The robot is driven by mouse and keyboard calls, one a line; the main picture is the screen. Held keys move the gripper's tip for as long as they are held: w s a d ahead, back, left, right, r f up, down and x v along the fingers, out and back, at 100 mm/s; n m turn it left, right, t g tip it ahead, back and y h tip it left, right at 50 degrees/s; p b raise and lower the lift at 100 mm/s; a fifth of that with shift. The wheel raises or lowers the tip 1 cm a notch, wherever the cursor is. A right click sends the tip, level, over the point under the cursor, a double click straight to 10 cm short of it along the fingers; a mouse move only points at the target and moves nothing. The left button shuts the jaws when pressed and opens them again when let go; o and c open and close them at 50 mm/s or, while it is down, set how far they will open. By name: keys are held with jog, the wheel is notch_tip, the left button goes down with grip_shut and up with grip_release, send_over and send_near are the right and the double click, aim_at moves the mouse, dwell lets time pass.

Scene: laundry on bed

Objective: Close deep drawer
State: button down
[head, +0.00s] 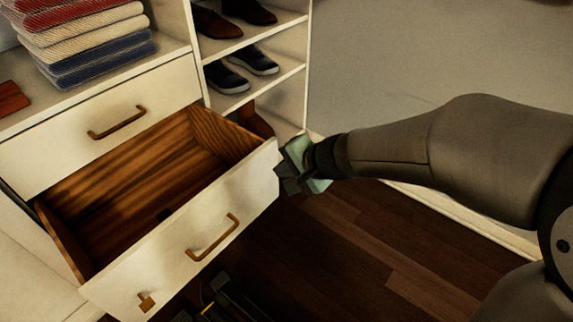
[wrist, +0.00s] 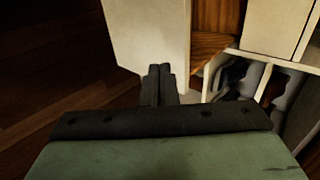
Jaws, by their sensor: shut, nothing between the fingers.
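The deep drawer (head: 190,245) is pulled far out in the head view. Its wooden inside looks empty apart from a small dark spot. Its white front has a brown bar handle (head: 213,238). My gripper (head: 283,178) is at the right end of the drawer front, close to its edge; I cannot tell whether it touches. In the wrist view my gripper (wrist: 158,72) has its fingers together with nothing between them. The drawer front (wrist: 150,35) is right ahead of the fingertips there, with the wooden side (wrist: 210,35) to its right.
A shut upper drawer (head: 110,125) sits above, with folded towels (head: 85,40) on the top. Shoe shelves (head: 265,85) stand to the right behind the drawer. The dark wood floor (head: 350,250) is open at the right, beside a grey wall (head: 400,50).

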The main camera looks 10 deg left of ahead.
aim_at(248, 168)
jog(key=x, duration=0.3)
jog(key=a+r+b+x, duration=0.1)
jog(key=x, duration=0.5)
jog(key=shift+w+a+r+b, duration=0.1)
jog(key=shift+w+r+b, duration=0.15)
jog(key=shift+b, duration=0.15)
jog(key=shift+w+a, duration=0.25)
jog(key=shift+a, duration=0.2)
